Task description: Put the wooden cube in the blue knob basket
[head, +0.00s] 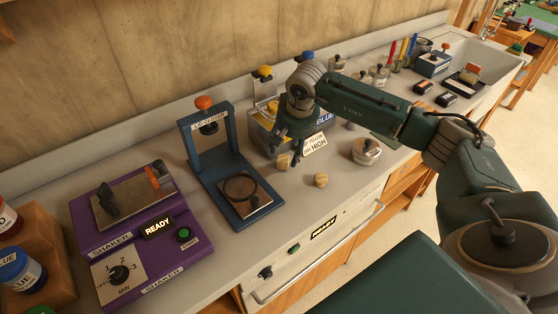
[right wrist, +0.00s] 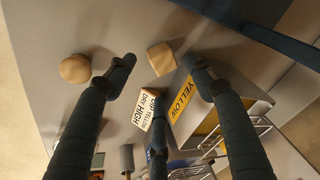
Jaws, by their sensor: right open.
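The wooden cube (head: 284,161) sits on the grey counter just below my right gripper (head: 286,151). In the right wrist view the cube (right wrist: 161,58) shows between and slightly beyond the fingertips, apart from them. My right gripper (right wrist: 158,78) is open and empty, pointing down. The blue knob (head: 307,55) of one basket shows behind my right wrist; the basket below it is mostly hidden by my arm. A yellow knob (head: 264,71) stands left of it, above the blue and yellow dip station (head: 262,124). My left gripper is not in view.
A rounded wooden piece (head: 321,180) lies right of the cube. A sign (head: 314,142) reading "dip yellow, dry high" stands close behind. The blue lid closer (head: 199,165) is at left, a metal pot (head: 366,151) at right. The counter's front edge is near.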

